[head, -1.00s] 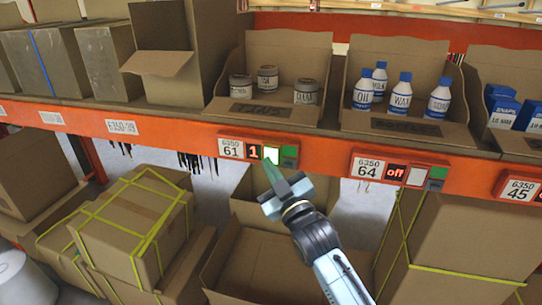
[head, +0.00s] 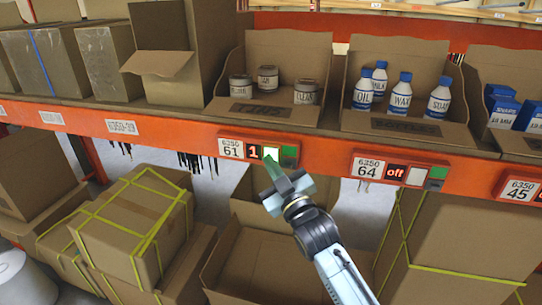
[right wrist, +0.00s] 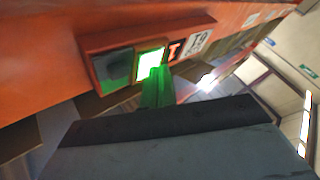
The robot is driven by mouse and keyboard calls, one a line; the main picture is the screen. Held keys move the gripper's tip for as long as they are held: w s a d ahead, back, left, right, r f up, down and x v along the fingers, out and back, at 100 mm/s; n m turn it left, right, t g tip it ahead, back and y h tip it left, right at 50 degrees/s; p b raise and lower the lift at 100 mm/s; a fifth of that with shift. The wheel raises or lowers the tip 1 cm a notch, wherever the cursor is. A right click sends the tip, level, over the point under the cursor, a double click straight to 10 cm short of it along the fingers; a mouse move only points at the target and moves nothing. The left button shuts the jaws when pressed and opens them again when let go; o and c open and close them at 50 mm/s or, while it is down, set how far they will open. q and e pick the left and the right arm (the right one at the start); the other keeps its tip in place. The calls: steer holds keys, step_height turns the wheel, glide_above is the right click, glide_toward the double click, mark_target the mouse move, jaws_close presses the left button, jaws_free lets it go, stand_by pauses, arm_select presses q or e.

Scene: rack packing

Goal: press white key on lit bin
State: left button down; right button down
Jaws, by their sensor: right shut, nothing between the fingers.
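The bin label unit 61 (head: 232,149) on the orange shelf beam has a lit display (head: 254,151) reading 1. Beside it are a bright white key (head: 271,152) and a green key (head: 289,151). My right gripper (head: 272,176) is shut and empty, its green fingers pointing up at the white key from just below. In the right wrist view, the fingertips (right wrist: 157,80) overlap the lower edge of the glowing white key (right wrist: 150,63); I cannot tell whether they touch it. My left gripper is not in view.
Unit 64 (head: 369,167) to the right reads off. Above unit 61, an open carton (head: 285,48) holds several jars; the carton beside it (head: 402,125) holds bottles. Strapped boxes (head: 132,220) stand lower left. An open box (head: 262,262) lies below my right arm.

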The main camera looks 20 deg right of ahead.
steer(key=shift+w+d, duration=0.2)
steer(key=shift+w, duration=0.05)
stand_by(0.6)
steer(key=shift+s+a+p, duration=0.35)
steer(key=shift+s+a, duration=0.15)
steer(key=shift+s, duration=0.2)
steer(key=s+a, duration=0.1)
steer(key=s+a+p, duration=0.1)
steer(key=s, duration=0.2)
steer(key=shift+s+a+p, duration=0.1)
steer(key=shift+a+p, duration=0.3)
stand_by(0.5)
